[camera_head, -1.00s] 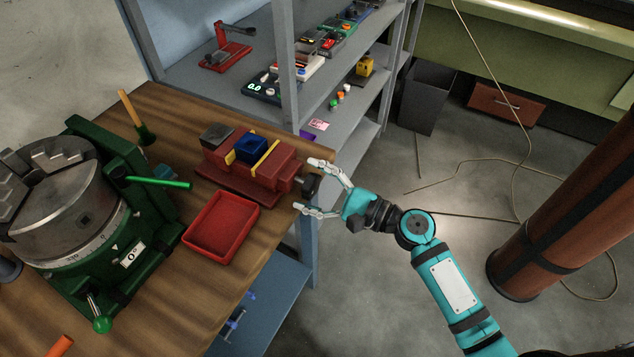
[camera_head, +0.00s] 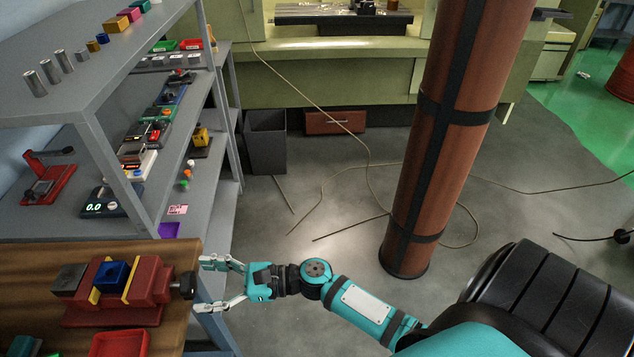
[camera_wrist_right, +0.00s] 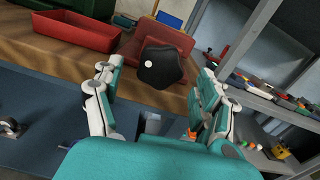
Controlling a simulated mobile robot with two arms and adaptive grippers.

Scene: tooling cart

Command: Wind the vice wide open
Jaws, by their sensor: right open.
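The red vice (camera_head: 145,285) sits on the wooden bench top at the lower left of the head view. A blue block (camera_head: 110,274) is between its yellow-edged jaws. The black knob (camera_head: 184,285) is at the vice's right end, past the bench edge. My right gripper (camera_head: 207,285) is open, its fingers pointing at the knob from the right. In the right wrist view the dark knob (camera_wrist_right: 162,67) lies ahead between the open fingers, with no finger visibly touching it. The vice body (camera_wrist_right: 165,35) is behind it. My left gripper is not in view.
A red tray (camera_head: 119,343) is beside the vice on the bench; it also shows in the wrist view (camera_wrist_right: 75,32). A grey shelf (camera_head: 130,185) with several devices stands behind the bench.

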